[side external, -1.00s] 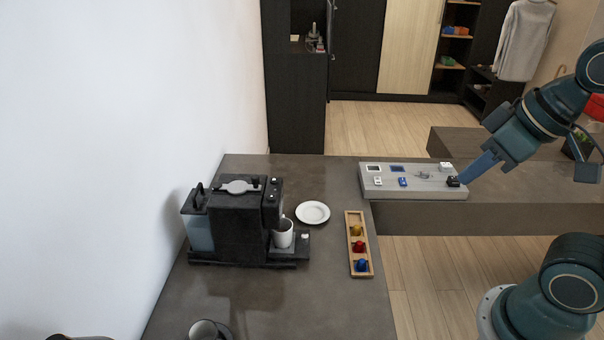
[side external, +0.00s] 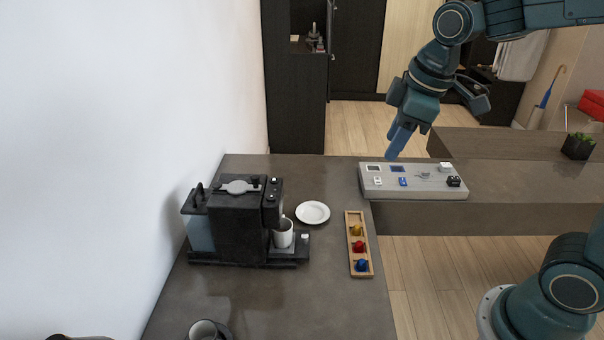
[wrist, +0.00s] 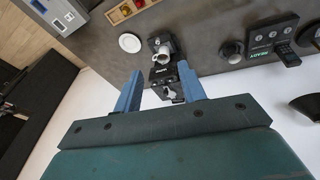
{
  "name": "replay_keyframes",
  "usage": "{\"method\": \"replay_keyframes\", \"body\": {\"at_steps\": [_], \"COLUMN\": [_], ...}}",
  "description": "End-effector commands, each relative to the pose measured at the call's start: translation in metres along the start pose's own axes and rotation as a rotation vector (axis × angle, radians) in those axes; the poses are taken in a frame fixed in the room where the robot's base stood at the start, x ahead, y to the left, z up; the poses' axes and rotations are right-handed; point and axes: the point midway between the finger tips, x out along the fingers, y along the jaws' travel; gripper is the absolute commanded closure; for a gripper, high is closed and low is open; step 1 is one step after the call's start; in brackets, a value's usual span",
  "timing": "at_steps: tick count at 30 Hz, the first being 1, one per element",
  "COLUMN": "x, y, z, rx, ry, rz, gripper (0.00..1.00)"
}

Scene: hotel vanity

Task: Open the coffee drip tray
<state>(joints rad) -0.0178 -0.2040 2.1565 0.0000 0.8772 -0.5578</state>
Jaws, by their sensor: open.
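The black coffee machine (side external: 238,222) stands on the dark counter near the white wall, with a water tank on its left side. Its drip tray (side external: 290,256) juts out at the front right, and a white cup (side external: 283,234) stands there under the spout. The machine also shows in the wrist view (wrist: 162,70), partly between and beyond my fingers, with the cup (wrist: 163,53) near its far end. My gripper (side external: 394,142) is open and empty, above the back left of the grey panel, well right of the machine. In the wrist view (wrist: 160,92) its blue fingers are apart.
A white saucer (side external: 313,212) and a wooden tray (side external: 348,270) with coloured capsules lie right of the machine. The grey panel (side external: 415,192) with small blocks sits at the counter's right end. A dark cup (side external: 206,331) stands at the front.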

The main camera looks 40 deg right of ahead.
Motion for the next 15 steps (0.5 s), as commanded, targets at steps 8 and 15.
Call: {"method": "replay_keyframes", "body": {"at_steps": [8,15], "x": [0.045,0.092], "y": [0.022,0.037], "z": [-0.041,-0.071], "rx": [-0.224,-0.417], "ry": [-0.059,-0.098], "rz": [-0.049,-0.097], "gripper": [0.59,0.59]}}
